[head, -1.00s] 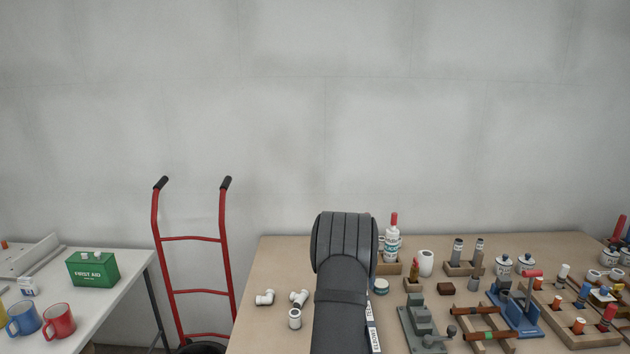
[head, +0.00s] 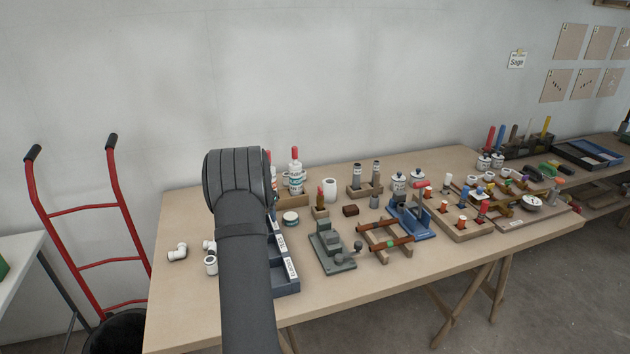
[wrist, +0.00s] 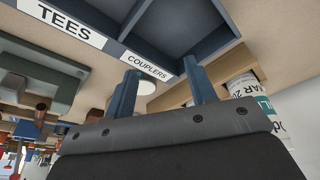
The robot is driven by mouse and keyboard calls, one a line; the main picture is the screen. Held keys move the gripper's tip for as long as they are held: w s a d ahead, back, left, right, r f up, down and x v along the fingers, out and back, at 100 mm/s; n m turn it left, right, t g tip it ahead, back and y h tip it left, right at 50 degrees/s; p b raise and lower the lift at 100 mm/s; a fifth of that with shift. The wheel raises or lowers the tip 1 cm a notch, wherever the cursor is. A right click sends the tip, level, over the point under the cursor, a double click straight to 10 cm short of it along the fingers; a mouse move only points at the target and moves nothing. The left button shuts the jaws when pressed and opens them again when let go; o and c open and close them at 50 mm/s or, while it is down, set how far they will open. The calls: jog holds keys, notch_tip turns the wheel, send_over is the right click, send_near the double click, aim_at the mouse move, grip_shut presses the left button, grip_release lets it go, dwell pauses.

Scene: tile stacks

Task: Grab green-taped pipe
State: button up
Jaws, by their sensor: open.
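The green-taped pipe (head: 401,241) is reddish-brown with a green band. It lies across a light wooden rack (head: 366,241) on the workbench, right of my arm in the head view. A second brown pipe (head: 373,224) without visible green tape lies on the same rack behind it. My gripper (wrist: 161,88) shows in the wrist view with its two blue fingers apart and nothing between them. It is beside the dark blue parts tray labelled TEES and COUPLERS (wrist: 200,30), away from the pipe. In the head view my arm hides the gripper.
A grey-green vise (head: 333,252) stands between my arm and the rack. A blue stand (head: 410,217) is just behind the rack. White fittings (head: 178,251) lie at left. Bottles, jars and wooden blocks crowd the back. The bench front before the rack is clear.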

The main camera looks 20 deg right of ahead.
jog(key=shift+c, duration=0.2)
jog(key=s+d+r+n+g+h, duration=0.1)
jog(key=s+d+r+n, duration=0.25)
jog(key=d+n, duration=0.35)
jog(key=s+d+r+n, duration=0.2)
jog(key=s+d+n, duration=0.25)
jog(key=d, duration=0.45)
jog(key=n+g+h, duration=0.2)
jog(key=n, duration=1.1)
send_near(391, 242)
jog(key=x, duration=0.9)
jog(key=shift+d+r, duration=0.15)
grip_shut()
